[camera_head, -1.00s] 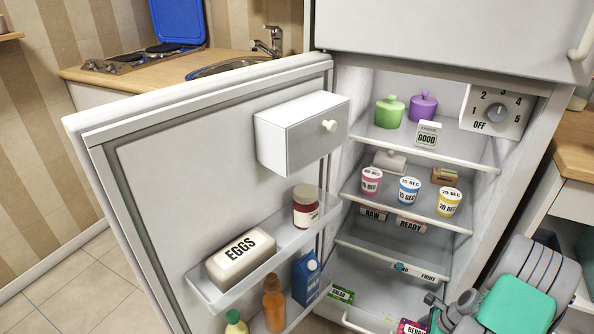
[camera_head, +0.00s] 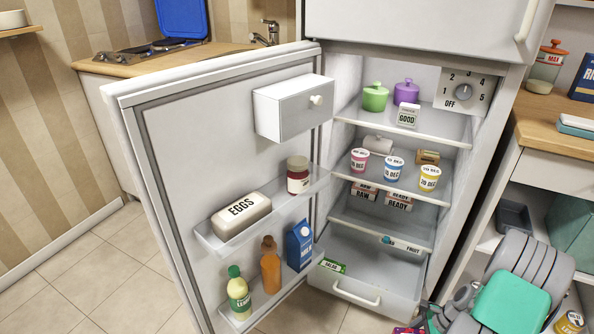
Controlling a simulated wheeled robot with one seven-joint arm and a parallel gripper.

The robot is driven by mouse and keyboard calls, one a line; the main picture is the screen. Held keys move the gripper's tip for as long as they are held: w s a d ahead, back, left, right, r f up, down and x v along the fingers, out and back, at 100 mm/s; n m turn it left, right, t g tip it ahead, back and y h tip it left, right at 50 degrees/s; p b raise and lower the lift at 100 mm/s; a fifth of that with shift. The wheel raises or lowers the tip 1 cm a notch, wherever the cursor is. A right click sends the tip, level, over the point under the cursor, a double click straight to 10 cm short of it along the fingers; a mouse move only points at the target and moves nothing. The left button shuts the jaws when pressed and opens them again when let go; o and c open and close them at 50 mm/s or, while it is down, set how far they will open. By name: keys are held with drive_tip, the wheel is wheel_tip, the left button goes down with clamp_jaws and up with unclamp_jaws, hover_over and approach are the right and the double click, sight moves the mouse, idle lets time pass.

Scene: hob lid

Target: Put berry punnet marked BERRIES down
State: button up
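The berry punnet (camera_head: 408,330) is a small pink-purple patch at the bottom edge, mostly cut off by the frame; its marking cannot be read now. My gripper (camera_head: 432,318) is beside it at the bottom, right of the open fridge drawer and outside it. The punnet keeps its place at my gripper while the fridge shifts in view, so it appears held. The fingertips are largely hidden. The fridge door (camera_head: 160,150) stands open. The pulled-out bottom drawer (camera_head: 357,291) holds a green SALAD pack (camera_head: 333,265) at its left; the rest looks bare.
A strip marked FRUIT (camera_head: 404,245) is above the drawer. RAW (camera_head: 363,191) and READY (camera_head: 398,201) packs and several dated pots fill the middle shelves. The door racks hold an EGGS box (camera_head: 241,215) and bottles. A wooden counter (camera_head: 552,126) stands at right.

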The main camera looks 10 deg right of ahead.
drive_tip(key=s+r+n+g, duration=0.3)
drive_tip(key=s+r+n, duration=0.5)
drive_tip(key=s+n, duration=0.15)
drive_tip(key=w+d+r+n+g+h+b, duration=0.1)
drive_tip(key=w+r+n, duration=0.15)
drive_tip(key=r, duration=0.35)
drive_tip(key=w+d+r+n, duration=0.1)
drive_tip(key=w+r, duration=0.2)
drive_tip(key=r, duration=0.2)
drive_tip(key=w+a+r+n+g+h+b, duration=0.15)
drive_tip(key=w+a+r+n, duration=0.25)
drive_tip(key=w+a+r, duration=0.9)
drive_tip(key=w+a+r+n+h+b, duration=0.1)
drive_tip(key=w+a+n+h+b, duration=0.25)
drive_tip(key=a, duration=1.15)
drive_tip(key=s+r+p, duration=0.3)
drive_tip(key=r+p, duration=1.3)
drive_tip(key=p, duration=0.2)
drive_tip(key=s+r+y+p, duration=0.1)
drive_tip(key=s+r+p, duration=0.2)
drive_tip(key=r+p, duration=1.4)
drive_tip(key=shift+s+d+r+y+p, duration=0.2)
drive_tip(key=shift+s+y+p, duration=0.1)
drive_tip(key=shift+p, duration=0.9)
drive_tip(key=shift+f+n, duration=0.1)
drive_tip(key=shift+n, duration=0.15)
